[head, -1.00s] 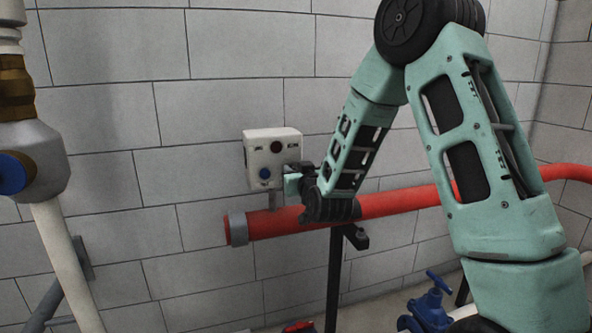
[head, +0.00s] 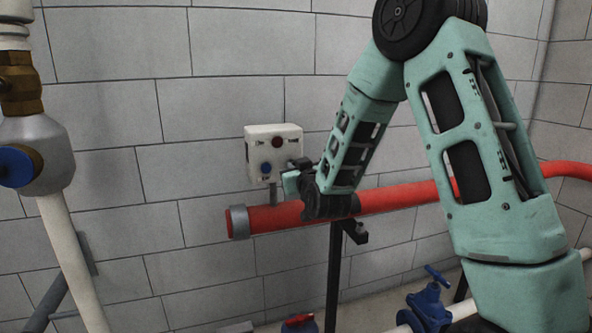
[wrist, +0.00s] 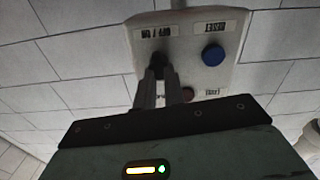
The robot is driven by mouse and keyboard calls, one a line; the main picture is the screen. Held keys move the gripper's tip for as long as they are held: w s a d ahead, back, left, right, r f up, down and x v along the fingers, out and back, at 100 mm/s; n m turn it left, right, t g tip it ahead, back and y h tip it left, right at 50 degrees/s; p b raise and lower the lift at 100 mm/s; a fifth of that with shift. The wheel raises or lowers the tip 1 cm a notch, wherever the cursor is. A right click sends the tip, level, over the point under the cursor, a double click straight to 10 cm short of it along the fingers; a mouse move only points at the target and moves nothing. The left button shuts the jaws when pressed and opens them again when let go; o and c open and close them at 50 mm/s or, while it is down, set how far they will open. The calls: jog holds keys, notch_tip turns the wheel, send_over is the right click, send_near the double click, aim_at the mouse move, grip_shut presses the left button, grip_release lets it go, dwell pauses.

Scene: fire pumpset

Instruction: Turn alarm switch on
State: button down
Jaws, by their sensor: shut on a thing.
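The white alarm box (head: 262,138) is on the grey block wall, above the red pipe. In the head view it shows a dark red round lamp or button (head: 277,142) at the top and a blue button (head: 266,168) below. My gripper (head: 291,180) is at the box's lower right. In the wrist view my gripper (wrist: 158,72) is shut on the dark alarm switch (wrist: 157,60), mostly hidden between the fingers. The blue button (wrist: 212,55) is beside it, and a reddish round part (wrist: 188,94) is partly hidden behind my gripper.
A thick red pipe (head: 400,200) runs along the wall just below the box, close under my gripper. A black post (head: 334,280) supports it. A pale vertical pipe with a blue-capped fitting (head: 15,166) stands at left. A blue valve (head: 430,300) is low at right.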

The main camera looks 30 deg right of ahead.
jog(key=n+b, duration=0.1)
jog(key=n, duration=0.2)
jog(key=n+b, duration=0.2)
jog(key=n, duration=0.2)
jog(key=n+b, duration=0.2)
jog(key=n, duration=0.1)
jog(key=shift+w+a+n, duration=0.15)
jog(key=shift+a+n, duration=0.15)
jog(key=shift+d, duration=0.15)
dwell(0.3)
jog(key=c, duration=1.5)
grip_release()
jog(key=shift+w+d, duration=0.15)
jog(key=shift+f, duration=0.1)
